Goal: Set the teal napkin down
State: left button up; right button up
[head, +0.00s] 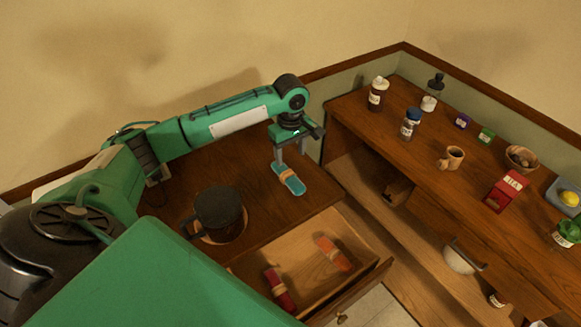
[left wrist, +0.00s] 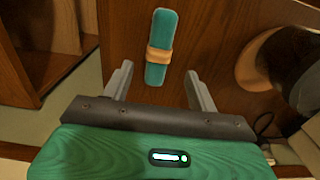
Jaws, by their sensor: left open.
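The teal napkin (head: 289,178), rolled with a tan band round its middle, appears to lie on the brown wooden top (head: 325,183) near its right end. It also shows in the left wrist view (left wrist: 160,48), against the wood just past the fingertips. My left gripper (head: 289,157) is directly over the napkin, pointing down. In the left wrist view my left gripper (left wrist: 159,80) has its fingers wide apart with nothing between them. Whether a fingertip touches the napkin I cannot tell. My right gripper is not in view.
A dark pot (head: 219,212) stands left of the napkin. An open drawer (head: 310,277) below holds a red roll (head: 278,288) and an orange roll (head: 333,253). The counter at right carries bottles, a cup (head: 452,158), a red box (head: 506,191) and a bowl (head: 521,158).

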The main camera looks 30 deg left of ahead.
pick_arm(q)
jog(key=shift+r, duration=1.45)
